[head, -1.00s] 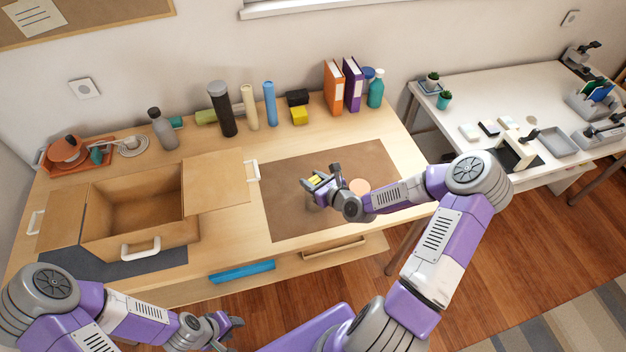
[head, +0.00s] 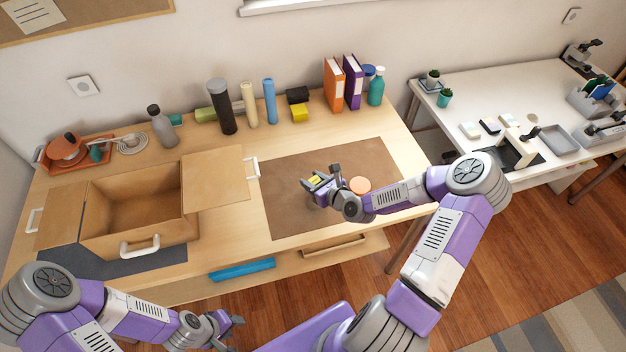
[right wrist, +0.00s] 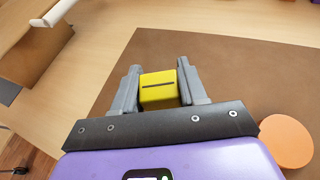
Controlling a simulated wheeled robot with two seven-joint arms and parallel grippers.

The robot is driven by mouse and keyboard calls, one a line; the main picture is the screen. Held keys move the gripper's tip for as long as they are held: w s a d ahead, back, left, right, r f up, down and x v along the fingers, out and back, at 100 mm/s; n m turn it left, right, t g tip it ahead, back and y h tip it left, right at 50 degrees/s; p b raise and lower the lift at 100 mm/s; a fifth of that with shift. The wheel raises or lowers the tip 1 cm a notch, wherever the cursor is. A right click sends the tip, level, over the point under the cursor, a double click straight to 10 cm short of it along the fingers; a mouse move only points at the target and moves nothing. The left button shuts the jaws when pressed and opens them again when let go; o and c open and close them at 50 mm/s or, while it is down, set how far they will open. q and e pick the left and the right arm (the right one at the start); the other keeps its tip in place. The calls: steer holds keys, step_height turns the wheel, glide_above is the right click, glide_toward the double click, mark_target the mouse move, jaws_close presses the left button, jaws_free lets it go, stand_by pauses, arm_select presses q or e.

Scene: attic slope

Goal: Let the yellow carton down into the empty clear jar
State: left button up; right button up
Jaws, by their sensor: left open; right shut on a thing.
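My right gripper (head: 320,181) is over the brown mat, shut on the yellow carton (head: 315,181). In the right wrist view the carton (right wrist: 158,90) sits between the two grey fingers, with a dark line across its top. I cannot clearly make out the clear jar; the area under the right gripper is largely hidden by the hand. I cannot tell how high the carton is over the mat. My left gripper (head: 229,331) is open and empty, in front of the desk at the bottom of the head view.
An orange disc (head: 359,185) lies right of the right gripper on the brown mat (head: 290,215). An open cardboard box (head: 135,200) stands at left. Bottles, rolls, another yellow block (head: 299,113) and binders (head: 334,85) line the back. The mat's far part is clear.

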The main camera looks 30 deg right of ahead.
steer(key=shift+f, duration=0.45)
stand_by(0.3)
steer(key=o, duration=1.1)
steer(key=p+v, duration=0.1)
steer(key=v, duration=0.6)
steer(key=shift+s+r, duration=0.1)
steer(key=shift+s, duration=0.15)
